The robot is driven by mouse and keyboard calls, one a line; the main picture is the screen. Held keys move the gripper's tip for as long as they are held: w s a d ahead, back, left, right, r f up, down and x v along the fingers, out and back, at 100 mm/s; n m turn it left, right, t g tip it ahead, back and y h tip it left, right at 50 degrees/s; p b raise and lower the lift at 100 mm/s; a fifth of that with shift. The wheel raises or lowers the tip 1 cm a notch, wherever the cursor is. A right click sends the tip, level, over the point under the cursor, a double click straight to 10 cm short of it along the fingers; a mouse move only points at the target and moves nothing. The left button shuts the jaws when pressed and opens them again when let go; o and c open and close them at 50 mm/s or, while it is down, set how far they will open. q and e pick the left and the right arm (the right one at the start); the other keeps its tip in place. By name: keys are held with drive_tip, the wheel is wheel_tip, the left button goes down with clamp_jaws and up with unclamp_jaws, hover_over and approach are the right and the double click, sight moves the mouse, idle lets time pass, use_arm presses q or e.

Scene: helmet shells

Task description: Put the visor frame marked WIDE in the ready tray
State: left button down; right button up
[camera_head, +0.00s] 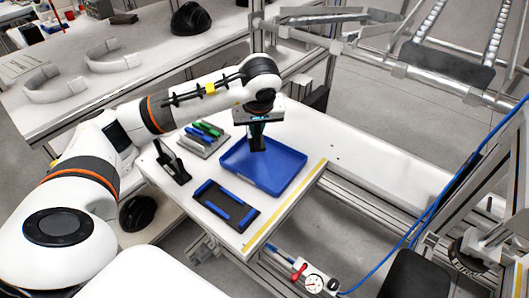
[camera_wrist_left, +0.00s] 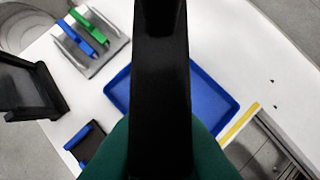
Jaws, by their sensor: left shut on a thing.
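My left gripper (camera_head: 257,119) is shut on a black piece (camera_head: 258,143) that hangs down over the blue tray (camera_head: 290,183). In the left wrist view the black piece (camera_wrist_left: 161,85) is a broad upright bar close to the camera, hiding the middle of the blue tray (camera_wrist_left: 214,105). No WIDE mark is readable on it, so I cannot tell from lettering that it is the WIDE visor frame. I cannot tell whether it touches the tray floor. The tray looks otherwise empty. My right gripper is not in view.
Left of the tray are a grey rack (camera_head: 214,151) with blue and green pieces and a black stand (camera_head: 174,165). A black holder with blue strips (camera_head: 226,206) lies in front. A yellow strip (camera_head: 285,205) marks the table edge. Bare table lies right of the tray.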

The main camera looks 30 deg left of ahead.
sight(258, 150)
use_arm(q)
wheel_tip(258, 150, down, 6)
drive_tip(key=shift+s+r+p, duration=0.1)
drive_tip(key=shift+p, duration=0.3)
wheel_tip(258, 150, down, 4)
drive_tip(key=shift+r, duration=0.25)
drive_tip(key=shift+f, duration=0.15)
drive_tip(key=c, duration=1.4)
unclamp_jaws()
drive_tip(key=shift+r, duration=0.35)
drive_tip(key=v, duration=1.1)
drive_tip(key=shift+d+r+b, duration=0.15)
drive_tip(key=shift+r+b, duration=0.15)
drive_tip(key=shift+r, duration=0.05)
